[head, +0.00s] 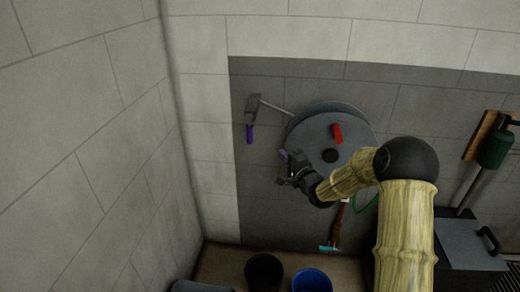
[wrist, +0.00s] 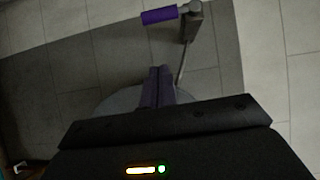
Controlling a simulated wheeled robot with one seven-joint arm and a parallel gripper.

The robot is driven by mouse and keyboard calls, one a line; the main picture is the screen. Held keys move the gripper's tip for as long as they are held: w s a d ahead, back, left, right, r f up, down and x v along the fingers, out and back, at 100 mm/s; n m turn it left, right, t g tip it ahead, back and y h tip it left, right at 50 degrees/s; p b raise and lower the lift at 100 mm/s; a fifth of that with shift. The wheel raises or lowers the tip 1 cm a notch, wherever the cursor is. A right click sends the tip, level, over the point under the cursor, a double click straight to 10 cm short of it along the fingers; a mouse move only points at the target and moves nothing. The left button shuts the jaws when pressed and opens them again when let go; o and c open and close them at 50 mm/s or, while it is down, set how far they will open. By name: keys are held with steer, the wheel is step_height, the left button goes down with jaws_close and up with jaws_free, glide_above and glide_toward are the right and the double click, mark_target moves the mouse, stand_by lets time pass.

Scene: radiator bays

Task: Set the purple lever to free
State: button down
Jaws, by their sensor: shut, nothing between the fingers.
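The purple lever (head: 250,134) hangs down from a grey pivot (head: 254,104) on the dark wall panel, upper left of the round grey disc. In the wrist view the purple lever (wrist: 160,16) lies near the top edge, joined to its grey pivot (wrist: 194,8) at right. My gripper (head: 284,157) is in front of the disc's left edge, below and to the right of the lever and apart from it. In the wrist view my gripper's purple-grey fingers (wrist: 157,72) are shut together and empty, short of the lever. No label for free is readable.
The round grey disc (head: 311,136) carries a red handle (head: 337,133) and a dark hub. A black bucket (head: 263,272) and a blue bucket (head: 312,281) stand below. A grey box (head: 466,243) and green canister (head: 496,147) are right. A side wall (head: 90,130) closes the left.

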mark_target(249, 131)
steer(key=shift+r, duration=0.15)
steer(key=s+a+p+x, duration=0.1)
steer(key=a+x, duration=0.1)
steer(key=x, duration=1.1)
steer(key=shift+s+a, duration=0.2)
steer(key=shift+s, duration=0.05)
stand_by(0.4)
